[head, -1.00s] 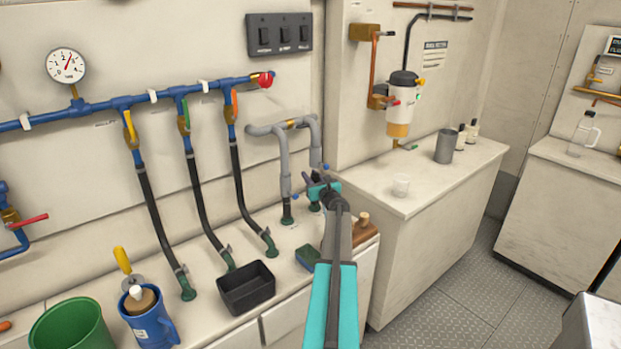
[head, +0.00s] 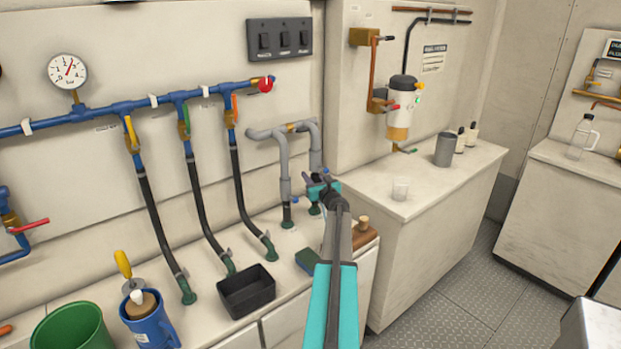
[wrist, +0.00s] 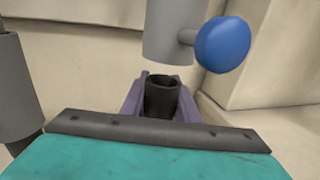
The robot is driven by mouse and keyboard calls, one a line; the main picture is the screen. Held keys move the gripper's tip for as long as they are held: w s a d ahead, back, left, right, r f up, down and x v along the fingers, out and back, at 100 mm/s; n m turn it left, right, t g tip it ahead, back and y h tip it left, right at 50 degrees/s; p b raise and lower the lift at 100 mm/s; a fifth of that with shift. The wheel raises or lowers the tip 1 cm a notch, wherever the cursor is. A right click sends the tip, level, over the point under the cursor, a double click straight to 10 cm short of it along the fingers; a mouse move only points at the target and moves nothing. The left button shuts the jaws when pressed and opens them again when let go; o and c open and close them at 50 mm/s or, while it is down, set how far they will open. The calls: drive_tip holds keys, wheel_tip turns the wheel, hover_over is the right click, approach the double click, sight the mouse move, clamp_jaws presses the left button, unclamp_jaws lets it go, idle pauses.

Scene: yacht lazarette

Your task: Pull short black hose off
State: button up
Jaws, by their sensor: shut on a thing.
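The short black hose (wrist: 162,98) shows in the wrist view as an open dark tube end between the two purple fingers of my gripper (wrist: 160,108). My gripper is shut on it. Its open top is just below the grey pipe (wrist: 172,30) with the blue knob (wrist: 222,44), and a small gap shows between them. In the head view my gripper (head: 317,182) is under the right grey pipe end (head: 315,148), above a green fitting (head: 315,210) on the counter. The hose's lower end is hidden, so I cannot tell whether it sits on that fitting.
The other grey pipe (head: 285,176) with a dark hose stands close on the left. A green sponge (head: 308,262) and a brown wooden block (head: 366,236) lie near my arm. Farther left are a black tray (head: 247,291) and several long black hoses.

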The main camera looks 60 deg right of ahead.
drive_tip(key=shift+r+p, duration=0.55)
drive_tip(key=shift+r, duration=0.55)
drive_tip(key=shift+s+a, duration=0.1)
drive_tip(key=shift+s, duration=0.15)
idle(0.5)
drive_tip(key=s+a, duration=0.2)
drive_tip(key=s, duration=0.6)
drive_tip(key=shift+a+b, duration=0.3)
drive_tip(key=shift+a, duration=0.05)
idle(1.5)
drive_tip(key=shift+s, duration=0.1)
